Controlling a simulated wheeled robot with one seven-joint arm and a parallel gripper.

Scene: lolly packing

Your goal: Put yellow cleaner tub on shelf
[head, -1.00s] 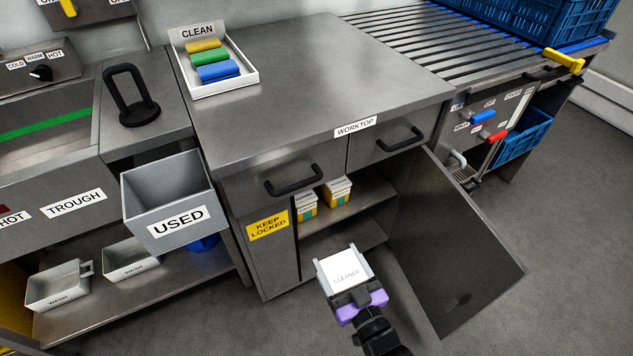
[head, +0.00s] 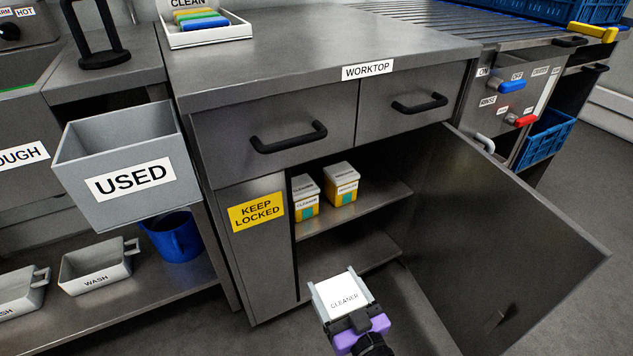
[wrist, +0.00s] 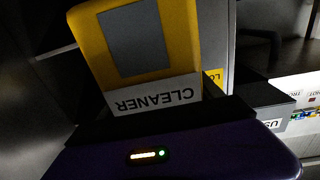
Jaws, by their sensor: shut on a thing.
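In the wrist view the held tub (wrist: 180,40) shows a yellow body with a grey panel and a white CLEANER strip. The tub is in front of the open cupboard under the worktop. The cupboard shelf (head: 375,205) holds two similar white-lidded yellow tubs, one at the left (head: 305,203) and one beside it (head: 341,188). The right part of the shelf is bare.
The cupboard door (head: 520,260) stands open to the right. A panel marked KEEP LOCKED (head: 257,213) borders the opening on the left. A grey USED bin (head: 130,205) hangs further left. A lower cupboard floor (head: 350,255) lies beneath the shelf.

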